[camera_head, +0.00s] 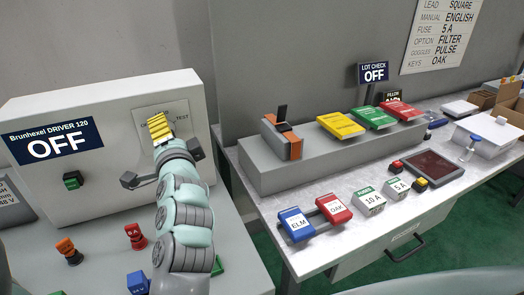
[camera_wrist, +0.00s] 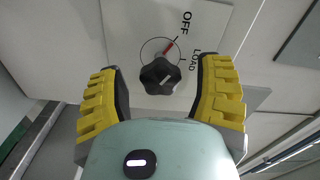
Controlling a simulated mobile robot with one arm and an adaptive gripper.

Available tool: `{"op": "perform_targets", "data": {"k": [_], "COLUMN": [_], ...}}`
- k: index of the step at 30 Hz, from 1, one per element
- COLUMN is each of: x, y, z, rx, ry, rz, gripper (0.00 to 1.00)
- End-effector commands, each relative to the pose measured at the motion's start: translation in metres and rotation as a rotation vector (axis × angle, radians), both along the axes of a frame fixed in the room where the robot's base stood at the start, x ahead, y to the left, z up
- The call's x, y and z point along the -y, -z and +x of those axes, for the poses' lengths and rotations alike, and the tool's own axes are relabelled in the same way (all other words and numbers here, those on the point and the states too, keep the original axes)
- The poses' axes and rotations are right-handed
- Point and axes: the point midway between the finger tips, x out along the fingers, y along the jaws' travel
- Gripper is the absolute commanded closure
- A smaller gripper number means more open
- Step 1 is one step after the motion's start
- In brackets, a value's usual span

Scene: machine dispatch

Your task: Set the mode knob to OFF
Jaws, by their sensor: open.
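A red mark (camera_wrist: 168,48) beside the knob slants toward the OFF side; I cannot tell the exact setting. My gripper (camera_wrist: 160,72) is open, with one yellow-padded finger on each side of the knob and gaps between. In the head view my gripper (camera_head: 163,142) is in front of the panel's label plate (camera_head: 160,112) and hides the knob.
The grey machine box (camera_head: 105,95) carries a blue sign (camera_head: 53,141) reading Brunhexel DRIVER 120 OFF and a green button (camera_head: 73,180). Red (camera_head: 135,236) and orange (camera_head: 68,251) pieces stand below it. A bench (camera_head: 320,240) with coloured blocks and tags is at right.

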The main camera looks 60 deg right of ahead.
Motion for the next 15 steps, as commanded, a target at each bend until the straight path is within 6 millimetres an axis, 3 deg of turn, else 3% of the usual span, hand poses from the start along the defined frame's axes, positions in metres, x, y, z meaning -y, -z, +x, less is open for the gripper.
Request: {"op": "perform_targets", "data": {"k": [8, 15], "x": [-0.003, -0.021], "y": [0.0, 0.0], "z": [-0.007, -0.041], "rx": [0.002, -0.001], "ry": [0.003, 0.009], "rz": [-0.001, 0.002], "gripper": [0.34, 0.34]}}
